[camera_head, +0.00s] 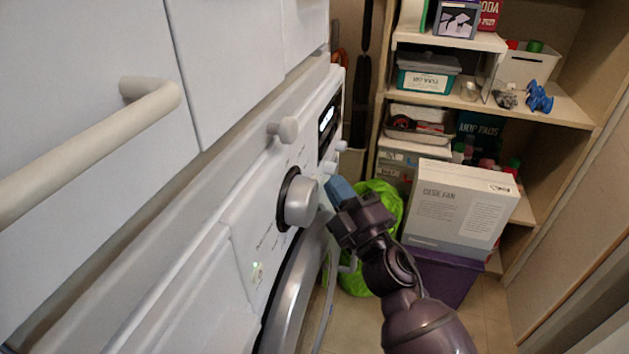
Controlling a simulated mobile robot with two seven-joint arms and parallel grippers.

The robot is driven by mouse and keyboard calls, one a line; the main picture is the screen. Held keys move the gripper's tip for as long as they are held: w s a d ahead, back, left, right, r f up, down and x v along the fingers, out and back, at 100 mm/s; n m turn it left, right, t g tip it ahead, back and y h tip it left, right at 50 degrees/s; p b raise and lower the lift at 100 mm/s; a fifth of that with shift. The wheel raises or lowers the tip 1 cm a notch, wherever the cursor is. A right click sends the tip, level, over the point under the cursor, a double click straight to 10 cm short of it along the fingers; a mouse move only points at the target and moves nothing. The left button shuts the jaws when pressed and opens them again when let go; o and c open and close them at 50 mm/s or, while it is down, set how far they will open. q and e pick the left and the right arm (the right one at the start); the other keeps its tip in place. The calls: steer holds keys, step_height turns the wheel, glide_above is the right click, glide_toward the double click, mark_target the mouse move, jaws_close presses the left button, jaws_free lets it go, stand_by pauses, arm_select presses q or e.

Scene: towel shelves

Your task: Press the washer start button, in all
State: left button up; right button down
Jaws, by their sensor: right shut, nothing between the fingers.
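The white washer (215,275) fills the lower left, its front panel seen at a steep angle. The panel carries a large silver dial (300,201), a dark display (328,118), small protruding round buttons (331,167) and a lit green light (257,267). The panel print is too small to read, so I cannot tell which control is the start button. My right gripper (338,188) is shut and empty, its blue fingertips in front of the panel, just right of the dial. I cannot tell whether it touches anything. My left gripper is not in view.
A white cabinet with a bar handle (90,150) overhangs the washer at left. Behind my right arm are a bright green bag (385,205), a desk fan box (462,208) on a purple bin (445,275), and wooden shelves (570,108) with boxes. Some floor shows at lower right.

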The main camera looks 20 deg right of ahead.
steer(key=shift+a, duration=0.1)
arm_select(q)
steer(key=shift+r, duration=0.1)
arm_select(e)
steer(key=shift+w+a, duration=0.25)
